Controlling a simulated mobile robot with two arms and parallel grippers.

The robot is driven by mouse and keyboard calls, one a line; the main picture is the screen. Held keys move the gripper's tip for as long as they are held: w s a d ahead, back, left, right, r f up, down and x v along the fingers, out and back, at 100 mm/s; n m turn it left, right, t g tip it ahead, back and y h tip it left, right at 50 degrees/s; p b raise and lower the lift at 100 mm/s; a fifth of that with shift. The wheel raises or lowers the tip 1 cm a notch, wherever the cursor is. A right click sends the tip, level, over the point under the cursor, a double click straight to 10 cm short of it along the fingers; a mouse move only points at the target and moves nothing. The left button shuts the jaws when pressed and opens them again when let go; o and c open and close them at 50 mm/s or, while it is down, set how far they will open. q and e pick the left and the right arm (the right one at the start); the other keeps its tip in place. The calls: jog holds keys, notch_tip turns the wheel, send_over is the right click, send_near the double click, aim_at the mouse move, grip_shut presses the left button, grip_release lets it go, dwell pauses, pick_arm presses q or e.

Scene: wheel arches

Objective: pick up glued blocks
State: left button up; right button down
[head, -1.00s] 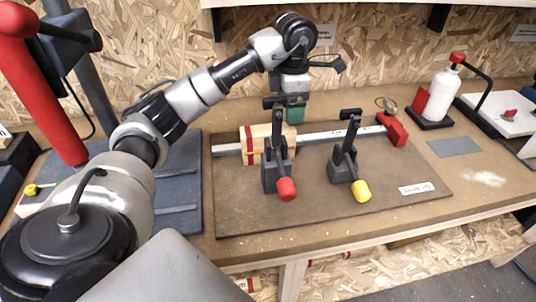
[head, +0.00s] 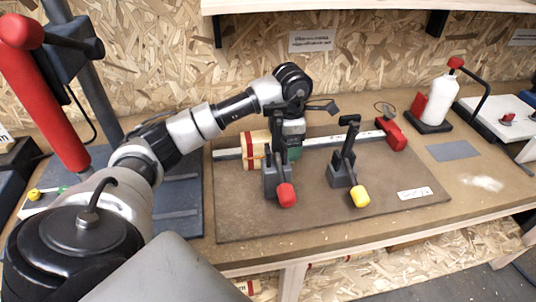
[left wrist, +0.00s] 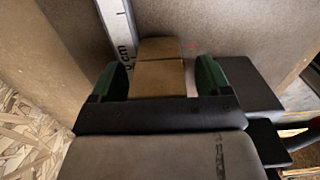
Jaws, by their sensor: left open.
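The glued blocks (head: 254,150) are light wood with a red band, lying against the metal rail on the dark board in the head view. My left gripper (head: 292,152) is down at their right end, behind the red-handled clamp, which hides part of both. In the left wrist view the wooden blocks (left wrist: 160,76) lie between the two green fingertips of my open left gripper (left wrist: 163,80). The fingers stand on either side of the wood; I cannot tell whether they touch it. My right gripper is not in view.
A red-handled clamp (head: 284,188) stands right in front of the blocks and gripper. A yellow-handled clamp (head: 346,170) stands to its right. The metal rail (head: 340,140) ends at a red block (head: 391,134). A white bottle (head: 440,99) stands at the back right.

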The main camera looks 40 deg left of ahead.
pick_arm(q)
jog(key=shift+f, duration=0.25)
jog(key=shift+c, duration=0.3)
jog(key=c, duration=0.9)
jog(key=shift+c, duration=0.4)
jog(key=shift+r, duration=0.15)
